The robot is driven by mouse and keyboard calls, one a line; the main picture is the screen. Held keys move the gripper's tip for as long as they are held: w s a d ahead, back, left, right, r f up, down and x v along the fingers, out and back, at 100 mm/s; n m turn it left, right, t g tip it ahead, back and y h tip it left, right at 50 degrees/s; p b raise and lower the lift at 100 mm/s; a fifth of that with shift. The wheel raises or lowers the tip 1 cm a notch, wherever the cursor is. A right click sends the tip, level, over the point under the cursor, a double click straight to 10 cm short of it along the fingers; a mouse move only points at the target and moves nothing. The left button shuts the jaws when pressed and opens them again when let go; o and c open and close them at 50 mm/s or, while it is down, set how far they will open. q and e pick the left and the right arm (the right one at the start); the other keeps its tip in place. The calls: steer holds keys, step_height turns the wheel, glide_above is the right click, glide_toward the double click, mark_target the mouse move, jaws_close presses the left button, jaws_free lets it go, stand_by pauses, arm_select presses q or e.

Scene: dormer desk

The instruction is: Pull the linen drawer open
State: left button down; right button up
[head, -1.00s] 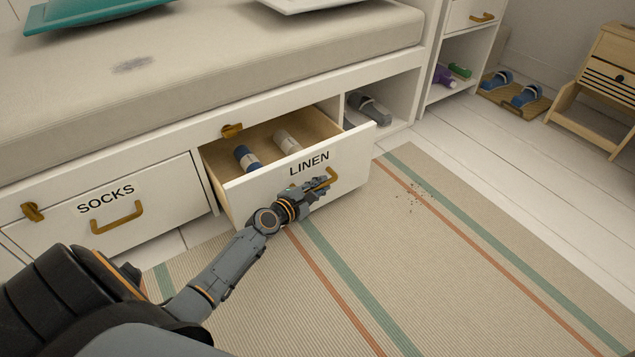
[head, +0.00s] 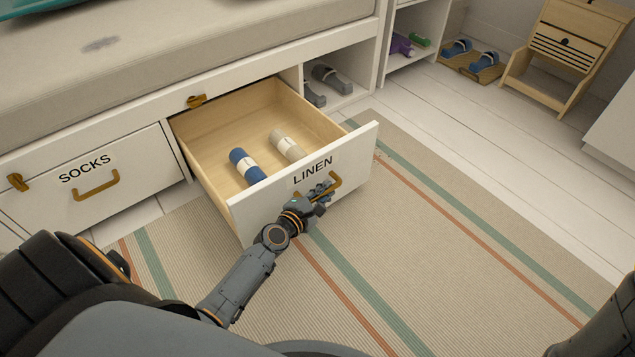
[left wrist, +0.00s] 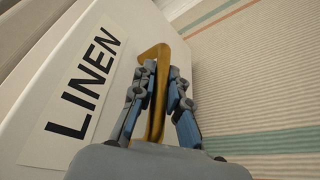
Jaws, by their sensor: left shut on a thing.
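The linen drawer (head: 255,202) stands well out from the bed base, with its wooden inside showing. A blue roll (head: 246,166) and a cream roll (head: 287,146) lie in it. My left gripper (head: 324,193) is at the drawer front, shut on the brass handle (head: 334,184) below the LINEN label (head: 313,170). In the left wrist view the handle (left wrist: 157,85) runs between the two fingers (left wrist: 155,95), beside the LINEN label (left wrist: 83,95). Part of the handle is hidden by the gripper in the head view. My right gripper is not seen; only a bit of that arm shows at lower right.
The closed socks drawer (head: 90,185) is to the left. A brass latch (head: 196,101) sits above the linen drawer's opening. A striped rug (head: 430,240) covers the floor in front. Grey shoes (head: 330,80) stand in an open cubby; slippers (head: 484,60) and a small wooden cabinet (head: 552,60) are farther right.

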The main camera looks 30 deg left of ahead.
arm_select(q)
steer(key=shift+s+d, duration=0.15)
steer(key=shift+d, duration=0.2)
steer(key=c, duration=1.3)
jaws_free()
steer(key=shift+c, duration=0.2)
steer(key=v, duration=1.2)
